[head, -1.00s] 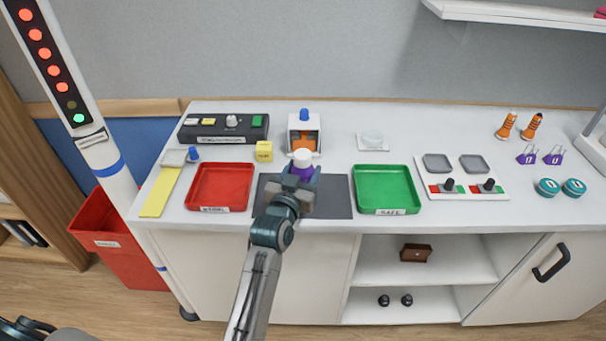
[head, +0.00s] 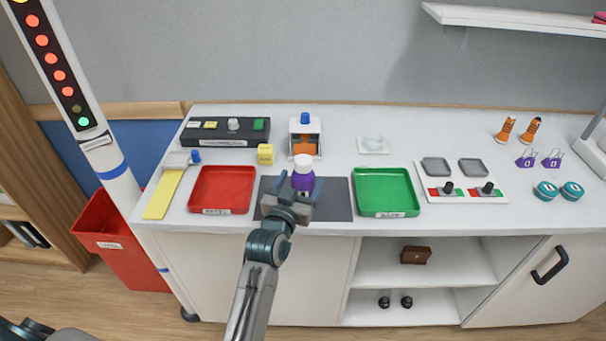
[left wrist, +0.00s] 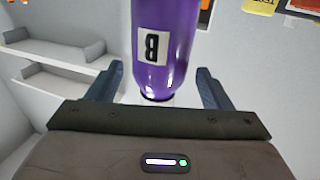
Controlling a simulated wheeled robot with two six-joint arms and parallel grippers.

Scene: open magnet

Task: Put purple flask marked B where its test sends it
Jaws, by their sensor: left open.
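The purple flask (head: 303,181) with a white cap stands upright on the dark grey mat (head: 338,198) between the red and green trays. In the left wrist view the flask (left wrist: 163,45) shows a white label with a B, upside down in that picture. My left gripper (head: 300,187) is open at the near side of the flask, one finger to each side with gaps. The red tray (head: 222,211) stands left of the mat; its label is hard to read. The green tray (head: 388,214), labelled SAFE, stands right of it. My right gripper is not in view.
Behind stand a dark control box (head: 228,142), a yellow cube (head: 265,154), an orange-and-white device (head: 304,125) and a small white dish (head: 372,150). A panel with two grey pads (head: 462,198) is at right. A red bin (head: 120,262) stands left on the floor.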

